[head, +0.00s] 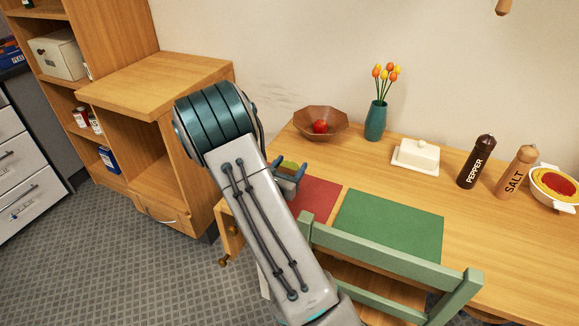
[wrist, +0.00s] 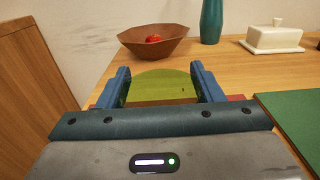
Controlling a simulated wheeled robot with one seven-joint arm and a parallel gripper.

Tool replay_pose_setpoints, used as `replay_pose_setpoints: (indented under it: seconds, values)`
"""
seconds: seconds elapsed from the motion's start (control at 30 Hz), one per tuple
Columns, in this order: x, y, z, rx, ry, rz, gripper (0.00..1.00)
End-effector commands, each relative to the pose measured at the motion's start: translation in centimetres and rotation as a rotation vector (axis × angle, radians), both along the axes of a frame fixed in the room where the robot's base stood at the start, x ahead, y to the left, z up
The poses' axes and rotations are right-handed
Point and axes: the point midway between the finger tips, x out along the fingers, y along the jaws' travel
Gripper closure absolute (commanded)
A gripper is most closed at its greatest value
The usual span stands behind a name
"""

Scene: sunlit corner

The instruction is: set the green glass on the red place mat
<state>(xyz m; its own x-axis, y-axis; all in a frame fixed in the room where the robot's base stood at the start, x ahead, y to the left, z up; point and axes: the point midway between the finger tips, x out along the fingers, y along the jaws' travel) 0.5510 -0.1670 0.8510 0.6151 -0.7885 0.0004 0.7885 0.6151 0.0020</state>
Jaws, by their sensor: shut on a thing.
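My gripper (head: 289,172) is shut on the green glass (wrist: 160,88). In the wrist view its two blue fingers (wrist: 160,74) stand on either side of the glass, which shows as a yellow-green rounded shape. In the head view only a small part of the glass (head: 290,164) shows behind my arm. The red place mat (head: 319,196) lies on the table, partly hidden by my arm; a thin red edge shows in the wrist view (wrist: 236,98). The glass is at the mat's left side. I cannot tell whether its base touches anything.
A green mat (head: 390,225) lies right of the red one, behind a green chair (head: 390,262). A wooden bowl with an apple (head: 335,120), a teal vase (head: 375,122), a butter dish (head: 415,157), and pepper (head: 476,162) and salt mills (head: 516,172) stand along the back.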

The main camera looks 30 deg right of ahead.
Motion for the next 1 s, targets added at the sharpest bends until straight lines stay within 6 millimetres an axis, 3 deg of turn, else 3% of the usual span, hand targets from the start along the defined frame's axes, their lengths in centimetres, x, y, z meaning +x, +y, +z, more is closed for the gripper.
replay_pose_setpoints:
  seconds: [0.03,0.07,0.1,0.13,0.5,1.0]
  values:
    - [0.0,0.0,-0.3,-0.001,-0.001,0.0,0.87]
    - [0.0,0.0,-0.2,0.0,0.0,0.0,0.32]
    - [0.0,0.0,-0.2,0.0,0.0,0.0,0.2]
    - [0.0,0.0,-0.1,0.0,0.0,0.0,0.18]
    - [0.0,0.0,0.4,0.0,0.0,0.0,0.18]
    - [-6.0,7.8,0.1,0.002,0.001,0.004,0.18]
